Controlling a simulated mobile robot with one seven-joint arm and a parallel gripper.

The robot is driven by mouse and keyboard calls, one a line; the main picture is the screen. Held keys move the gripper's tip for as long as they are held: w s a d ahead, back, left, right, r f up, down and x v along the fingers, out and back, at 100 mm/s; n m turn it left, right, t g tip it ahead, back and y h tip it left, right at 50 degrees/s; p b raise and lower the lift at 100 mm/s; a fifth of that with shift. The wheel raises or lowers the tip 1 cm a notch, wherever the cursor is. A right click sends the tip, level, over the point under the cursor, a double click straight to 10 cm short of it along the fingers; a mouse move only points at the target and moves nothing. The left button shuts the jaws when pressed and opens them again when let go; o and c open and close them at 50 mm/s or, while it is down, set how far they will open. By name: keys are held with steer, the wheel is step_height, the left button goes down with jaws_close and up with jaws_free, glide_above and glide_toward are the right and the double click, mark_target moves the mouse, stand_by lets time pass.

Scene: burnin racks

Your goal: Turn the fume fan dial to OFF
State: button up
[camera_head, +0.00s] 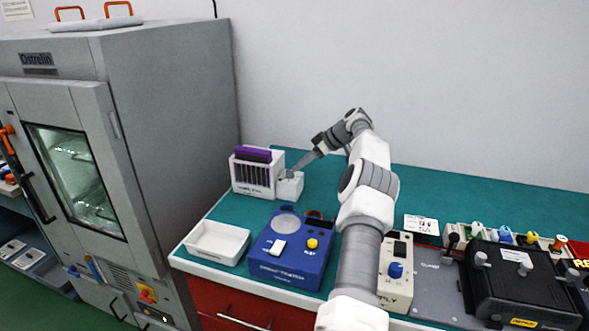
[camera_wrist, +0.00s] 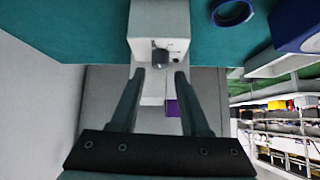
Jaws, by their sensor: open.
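A small white box (camera_wrist: 165,18) with a dark round knob (camera_wrist: 160,57) on it is ahead of my gripper (camera_wrist: 160,74) in the wrist view. I take this knob for the fume fan dial; I cannot read a label or its setting. My gripper is open, one finger on either side of the knob's line, and the tips appear just short of it. In the head view the white box (camera_head: 290,186) stands on the green bench top beside a rack, and my gripper (camera_head: 291,171) is at its top, largely covering the knob.
A white rack (camera_head: 252,179) with dark and purple boards stands directly left of the box. A blue tester (camera_head: 290,262) and an empty white tray (camera_head: 217,243) are in front. A tall grey oven (camera_head: 170,110) stands left. Controls and a black case (camera_head: 520,285) are right.

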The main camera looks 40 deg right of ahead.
steer(key=p+v, duration=0.2)
steer(key=v, duration=1.1)
steer(key=shift+s, duration=0.1)
step_height(320, 180, up, 5)
steer(key=m+t+y+p, duration=0.1)
steer(key=m+t+y, duration=0.35)
steer(key=m, duration=0.85)
glide_above(291, 172)
steer(key=s+a, duration=0.3)
steer(key=a, duration=0.1)
steer(key=t+h, duration=0.2)
steer(key=m+t+h, duration=0.2)
steer(key=m+h, duration=0.1)
steer(key=m, duration=0.6)
steer(key=s+a+f+m+g+h+p, duration=0.3)
steer(key=s+f+m+h, duration=0.75)
steer(key=m, duration=1.15)
steer(key=w+d+f, duration=0.2)
steer(key=w, duration=0.2)
steer(key=w+d+f+y, duration=0.1)
steer(key=w+d+f, duration=0.1)
steer(key=w+f, duration=0.1)
steer(key=w+d+f+g+y+b, duration=0.1)
steer(key=w+d+f, duration=0.1)
steer(key=w, duration=0.4)
steer(key=shift+d+f, duration=0.2)
steer(key=shift+d, duration=0.15)
